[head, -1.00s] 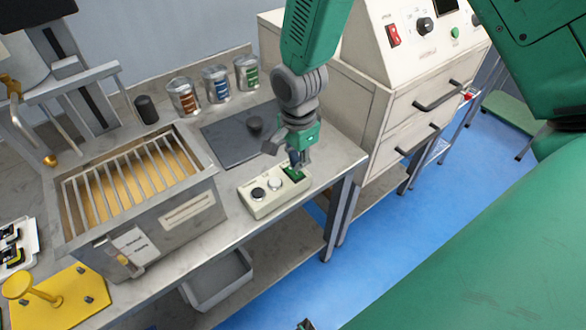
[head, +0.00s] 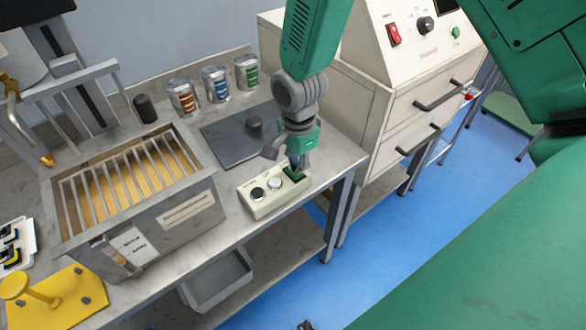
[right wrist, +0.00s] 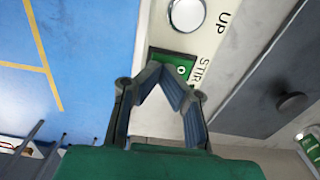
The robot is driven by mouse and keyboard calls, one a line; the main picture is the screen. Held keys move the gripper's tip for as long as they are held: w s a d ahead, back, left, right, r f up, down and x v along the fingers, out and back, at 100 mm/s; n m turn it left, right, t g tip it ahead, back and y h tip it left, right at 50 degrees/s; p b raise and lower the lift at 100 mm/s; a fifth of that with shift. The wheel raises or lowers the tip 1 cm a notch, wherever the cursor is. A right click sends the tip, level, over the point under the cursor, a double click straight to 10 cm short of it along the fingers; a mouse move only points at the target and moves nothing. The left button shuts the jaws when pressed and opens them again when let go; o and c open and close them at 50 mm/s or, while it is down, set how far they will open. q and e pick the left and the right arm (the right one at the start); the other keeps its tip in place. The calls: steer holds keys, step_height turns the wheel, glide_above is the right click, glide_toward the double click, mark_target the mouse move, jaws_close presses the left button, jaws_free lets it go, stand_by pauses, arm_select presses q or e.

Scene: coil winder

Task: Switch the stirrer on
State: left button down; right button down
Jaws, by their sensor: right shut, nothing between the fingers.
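A cream control box (head: 265,204) sits at the front edge of the bench. It carries a black round knob, a white round button (head: 275,183) and a green switch (head: 291,174) at its right end. In the right wrist view the green switch (right wrist: 171,67) sits beside lettering that reads "STIR", partly cut off by the finger. My right gripper (head: 296,170) points down at this switch. Its fingers are shut with nothing between them, and the tips (right wrist: 160,72) overlap the switch's near edge. I cannot tell whether they touch it. My left gripper is not in view.
A grated tank (head: 190,218) stands left of the box. A dark plate (head: 225,145) with a black knob lies behind it, and several wire cans (head: 216,84) stand at the wall. A cream cabinet (head: 385,110) with a red switch stands right.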

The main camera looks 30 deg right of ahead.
steer(key=shift+f, duration=0.5)
step_height(320, 180, up, 7)
steer(key=p, duration=0.6)
steer(key=shift+r+p, duration=0.1)
steer(key=shift+p, duration=0.2)
stand_by(0.4)
steer(key=shift+s+f, duration=0.1)
steer(key=shift+f, duration=0.2)
steer(key=s+d+f+n+b, duration=0.1)
steer(key=s+f+n+b, duration=0.7)
steer(key=s+f+n, duration=0.9)
steer(key=s+f, duration=0.2)
steer(key=s, duration=0.3)
steer(key=shift+s+n+t, duration=0.25)
steer(key=shift+n+t, duration=0.05)
steer(key=shift+n, duration=0.1)
